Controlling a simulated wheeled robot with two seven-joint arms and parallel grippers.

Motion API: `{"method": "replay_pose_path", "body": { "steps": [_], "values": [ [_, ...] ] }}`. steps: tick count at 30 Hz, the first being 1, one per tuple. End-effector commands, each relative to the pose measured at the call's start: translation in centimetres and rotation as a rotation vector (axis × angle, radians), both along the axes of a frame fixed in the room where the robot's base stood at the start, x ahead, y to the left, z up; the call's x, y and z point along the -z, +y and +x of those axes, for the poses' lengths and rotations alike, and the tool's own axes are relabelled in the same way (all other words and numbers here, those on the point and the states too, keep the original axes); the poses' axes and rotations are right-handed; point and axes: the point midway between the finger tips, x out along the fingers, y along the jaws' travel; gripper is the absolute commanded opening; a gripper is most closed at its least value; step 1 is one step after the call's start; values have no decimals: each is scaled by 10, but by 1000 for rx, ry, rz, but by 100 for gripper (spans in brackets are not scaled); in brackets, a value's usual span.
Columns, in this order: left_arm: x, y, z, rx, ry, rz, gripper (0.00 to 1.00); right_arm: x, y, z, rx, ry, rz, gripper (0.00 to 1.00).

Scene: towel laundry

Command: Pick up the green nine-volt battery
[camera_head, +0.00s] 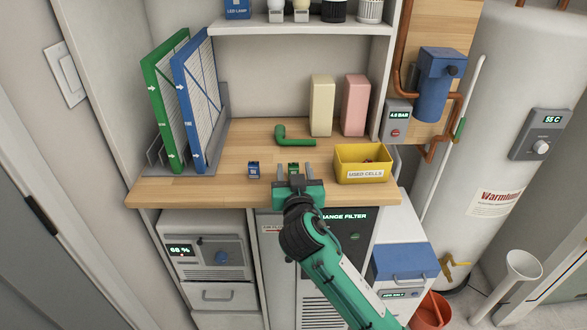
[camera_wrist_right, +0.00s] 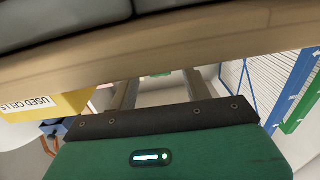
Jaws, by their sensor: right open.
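The green nine-volt battery (camera_head: 293,168) stands on the wooden worktop (camera_head: 232,190) near its front edge. In the head view it shows between the two fingers of my right gripper (camera_head: 294,172), partly hidden by the gripper. The gripper is open, with a gap on each side of the battery. In the right wrist view, which looks upside down, the open fingers (camera_wrist_right: 163,88) frame a small green patch (camera_wrist_right: 158,75) against the worktop edge. I cannot tell if that patch is the battery or the green elbow. My left gripper is not in view.
A blue battery (camera_head: 253,170) stands left of the gripper. A yellow used-cells bin (camera_head: 362,176) stands close on the right. A green elbow pipe (camera_head: 294,138) lies behind. Beige (camera_head: 321,105) and pink (camera_head: 355,105) blocks stand at the back; filters (camera_head: 197,100) stand left.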

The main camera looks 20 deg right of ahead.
Motion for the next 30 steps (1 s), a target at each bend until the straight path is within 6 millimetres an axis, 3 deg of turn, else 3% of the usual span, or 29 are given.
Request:
{"method": "replay_pose_path", "body": {
  "steps": [8,15,16,25,30],
  "values": [
    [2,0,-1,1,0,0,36,1,-1,4,-1,1,0,49],
    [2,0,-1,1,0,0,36,1,-1,4,0,1,0,4],
    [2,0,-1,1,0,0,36,1,-1,4,0,1,0,1],
    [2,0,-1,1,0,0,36,-2,-1,4,0,0,1,1],
    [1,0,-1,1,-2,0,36,-15,-1,4,1,-3,2,1]
  ]
}}
